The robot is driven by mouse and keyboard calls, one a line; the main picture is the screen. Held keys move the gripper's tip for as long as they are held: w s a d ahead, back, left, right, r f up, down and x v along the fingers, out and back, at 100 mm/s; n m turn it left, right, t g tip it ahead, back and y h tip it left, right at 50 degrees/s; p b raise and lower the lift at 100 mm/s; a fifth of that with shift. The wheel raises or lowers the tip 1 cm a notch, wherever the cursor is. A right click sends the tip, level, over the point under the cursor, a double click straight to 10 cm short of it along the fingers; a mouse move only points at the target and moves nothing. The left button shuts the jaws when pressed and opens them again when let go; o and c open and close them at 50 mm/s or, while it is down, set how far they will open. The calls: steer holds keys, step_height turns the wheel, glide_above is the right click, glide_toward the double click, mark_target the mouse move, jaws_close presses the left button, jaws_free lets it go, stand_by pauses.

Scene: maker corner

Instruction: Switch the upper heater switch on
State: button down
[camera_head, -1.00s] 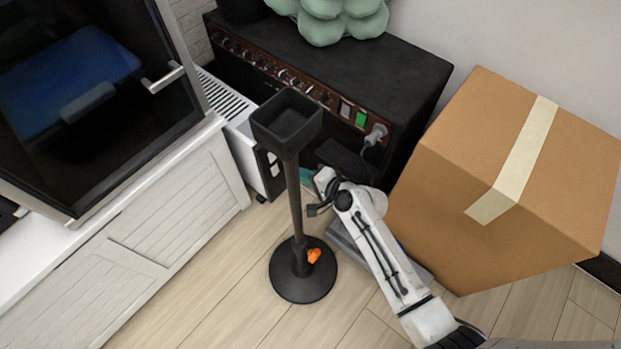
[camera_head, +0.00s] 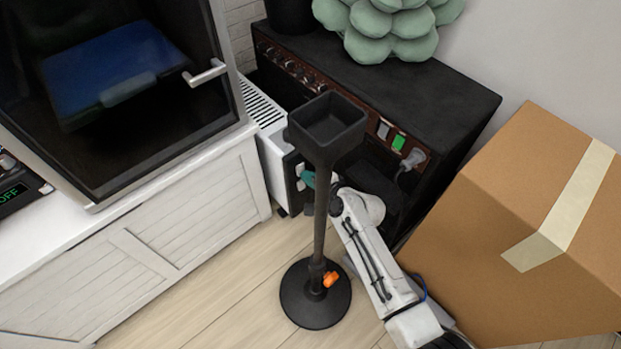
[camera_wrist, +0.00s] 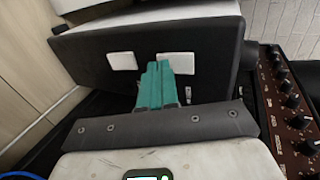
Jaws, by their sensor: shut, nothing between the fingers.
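The white heater (camera_head: 273,150) stands between the cabinet and the amplifier. Its black end panel, also in the wrist view (camera_wrist: 215,75), carries two white switches. In the wrist view, floor lies to the left, so the right switch (camera_wrist: 180,60) is the upper one and the left switch (camera_wrist: 122,61) the lower. Their on or off state cannot be told. My gripper (camera_wrist: 159,68) has teal fingers, shut and empty. Its tips overlap the lower left part of the upper switch; contact is unclear. In the head view my gripper (camera_head: 309,179) is partly hidden behind the stand's post.
A black stand (camera_head: 326,125) with a square tray top and round base is in front of the heater. The black amplifier (camera_head: 420,95), with a plush on top, is behind. A cardboard box (camera_head: 500,250) is at right, a white cabinet (camera_head: 190,210) at left.

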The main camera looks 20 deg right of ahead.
steer(key=shift+w+f, duration=0.1)
steer(key=shift+w, duration=0.05)
steer(key=shift+r+p, duration=0.9)
